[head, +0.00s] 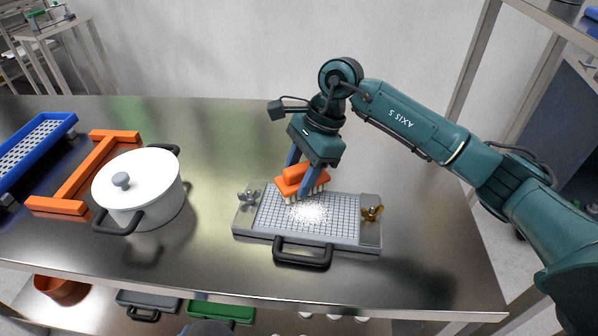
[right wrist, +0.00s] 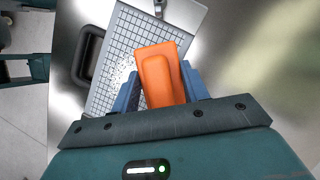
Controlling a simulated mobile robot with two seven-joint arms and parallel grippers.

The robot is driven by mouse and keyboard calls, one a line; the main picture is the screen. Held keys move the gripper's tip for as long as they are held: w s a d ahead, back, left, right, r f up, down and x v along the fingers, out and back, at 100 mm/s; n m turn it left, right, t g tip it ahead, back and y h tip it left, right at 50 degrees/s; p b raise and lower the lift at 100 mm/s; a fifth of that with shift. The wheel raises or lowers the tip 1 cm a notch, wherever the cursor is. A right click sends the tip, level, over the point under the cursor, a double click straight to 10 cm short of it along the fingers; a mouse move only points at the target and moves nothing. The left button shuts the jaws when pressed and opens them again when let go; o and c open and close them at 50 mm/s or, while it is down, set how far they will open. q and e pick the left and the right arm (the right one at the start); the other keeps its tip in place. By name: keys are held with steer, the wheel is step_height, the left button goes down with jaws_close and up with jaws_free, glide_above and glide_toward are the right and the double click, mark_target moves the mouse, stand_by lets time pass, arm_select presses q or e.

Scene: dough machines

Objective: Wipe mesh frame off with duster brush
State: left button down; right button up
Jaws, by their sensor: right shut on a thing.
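The mesh frame (head: 345,227) lies flat on the steel table, a grey tray with a grid surface and a black handle at its front. A pile of white powder or flour (head: 307,212) lies on the grid near its middle. My right gripper (head: 304,182) is shut on the orange duster brush (head: 292,176), with its pale bristles down at the far left part of the grid, beside the powder. In the right wrist view the orange brush (right wrist: 160,75) sits between the blue fingers over the grid (right wrist: 120,50). I cannot tell if the bristles touch. My left gripper is not seen.
A white lidded pot (head: 140,190) with black handles stands to the left on the table (head: 225,135). An orange bracket-shaped frame (head: 95,170) and a blue perforated tray (head: 35,145) lie farther left. Bins sit on the shelf below. The table behind the mesh frame is clear.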

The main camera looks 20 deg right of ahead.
steer(key=shift+f, duration=0.3)
